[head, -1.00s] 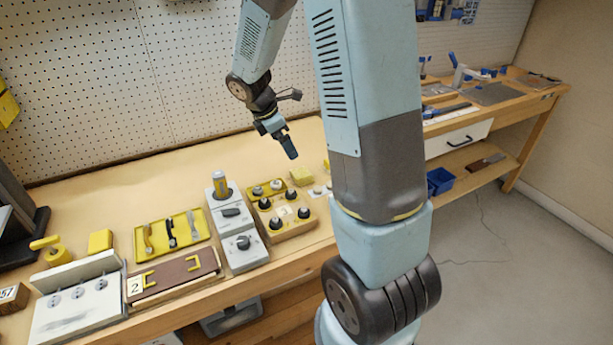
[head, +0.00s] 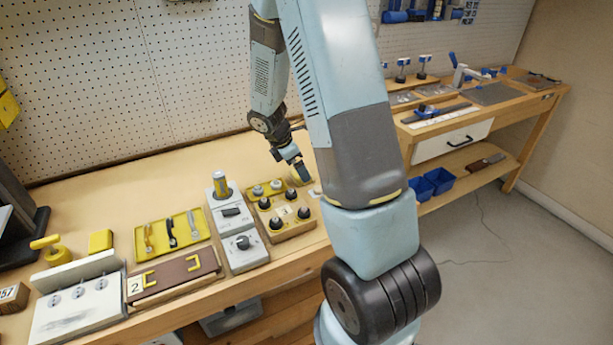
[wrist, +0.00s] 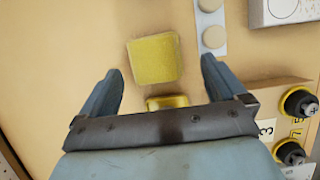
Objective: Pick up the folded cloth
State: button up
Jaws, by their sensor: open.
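The folded cloth is a yellow, slightly fuzzy square (wrist: 154,59) lying flat on the wooden bench top in the wrist view. My gripper (wrist: 159,70) is open and empty, with one finger to each side of the cloth. The cloth shows just ahead of and between the fingertips, with a gap to each finger. I cannot tell how far the fingertips are above it. In the head view my gripper (head: 302,175) hangs over the cloth's spot at the back right of the knob box and mostly hides it.
A pale strip with round discs (wrist: 212,38) lies close to the right finger. A wooden box with black knobs (head: 286,215) stands nearby. A small yellow piece (wrist: 166,102) shows at my gripper's palm. Bare bench lies left of the cloth.

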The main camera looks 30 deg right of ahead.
jog(key=shift+x, duration=1.85)
jog(key=shift+w, duration=0.1)
jog(key=c, duration=1.1)
